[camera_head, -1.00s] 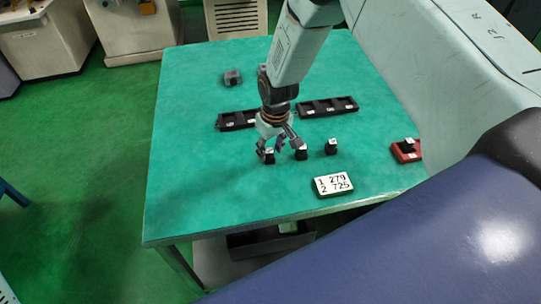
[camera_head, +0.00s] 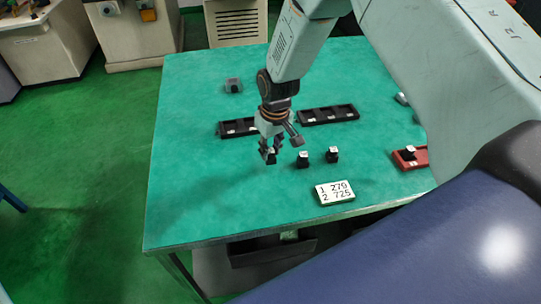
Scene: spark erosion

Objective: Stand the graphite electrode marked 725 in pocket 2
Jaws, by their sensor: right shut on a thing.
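My right gripper (camera_head: 271,148) points down and is shut on a small black electrode (camera_head: 271,158) with a pale label on top. I cannot tell whether this electrode is touching the table. Two similar black electrodes stand to its right, a near one (camera_head: 303,160) and a farther one (camera_head: 332,155); the markings on all three are too small to read. Behind the gripper lie two black pocketed trays, a left one (camera_head: 224,131), partly hidden by the gripper, and a right one (camera_head: 328,122). I cannot read their pocket labels. My left gripper is not in view.
A white card (camera_head: 334,193) reading "1 279, 2 725" lies at the front of the green table (camera_head: 205,190). A grey object (camera_head: 233,86) sits farther back. The table's left side is clear.

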